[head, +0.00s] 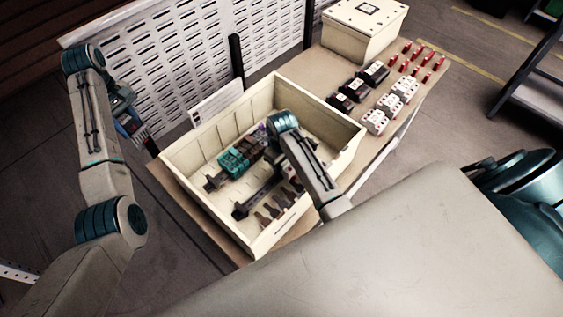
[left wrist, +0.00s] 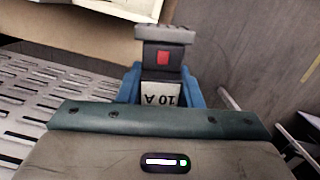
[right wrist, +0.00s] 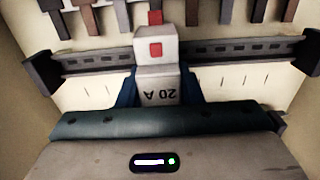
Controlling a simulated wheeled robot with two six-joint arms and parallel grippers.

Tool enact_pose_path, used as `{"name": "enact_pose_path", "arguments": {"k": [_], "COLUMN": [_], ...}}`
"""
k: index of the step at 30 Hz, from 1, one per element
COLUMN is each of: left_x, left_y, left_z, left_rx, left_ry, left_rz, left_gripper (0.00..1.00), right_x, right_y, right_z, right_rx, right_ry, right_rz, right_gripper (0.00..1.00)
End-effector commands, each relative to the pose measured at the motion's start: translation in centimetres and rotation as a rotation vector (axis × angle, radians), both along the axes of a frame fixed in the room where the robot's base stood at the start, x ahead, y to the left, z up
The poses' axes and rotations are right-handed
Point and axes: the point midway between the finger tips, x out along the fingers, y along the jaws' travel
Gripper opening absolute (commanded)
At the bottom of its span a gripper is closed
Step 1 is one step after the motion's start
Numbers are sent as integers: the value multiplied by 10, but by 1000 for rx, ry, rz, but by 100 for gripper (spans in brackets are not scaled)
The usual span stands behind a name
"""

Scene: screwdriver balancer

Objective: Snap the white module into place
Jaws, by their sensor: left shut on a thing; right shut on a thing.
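The white module (right wrist: 158,75), marked 20 A with a red square, is in my right gripper (right wrist: 160,90), whose blue fingers are shut on its sides. It overlaps a dark slotted rail (right wrist: 90,60) inside the crate; I cannot tell whether it touches the rail. In the head view my right arm hides this module. The rail also shows in the head view (head: 252,200). My left gripper (head: 128,127) is outside the crate, at its left, shut on a dark module marked 10 A with a red square, seen in the left wrist view (left wrist: 163,65).
The cream crate (head: 345,137) stands on a table. Inside are teal modules (head: 234,160) and several brown pieces (head: 272,212). Black modules (head: 355,88), white modules (head: 388,105) and red screwdrivers (head: 417,60) lie at right, near a cream box (head: 363,35). A slotted panel (head: 190,65) stands behind.

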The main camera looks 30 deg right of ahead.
Motion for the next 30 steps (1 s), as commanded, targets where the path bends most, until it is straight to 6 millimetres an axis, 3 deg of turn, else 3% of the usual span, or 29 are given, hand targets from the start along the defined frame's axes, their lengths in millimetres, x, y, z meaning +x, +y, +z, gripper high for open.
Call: {"name": "enact_pose_path", "arguments": {"k": [30], "left_x": [0], "left_y": [0], "left_z": [7], "left_rx": [0], "left_ry": [0], "left_rz": [0], "left_gripper": [0], "right_x": [-1], "right_y": [0], "right_z": [0], "right_rx": [0], "right_ry": [0], "right_rz": [0], "right_gripper": [5]}}
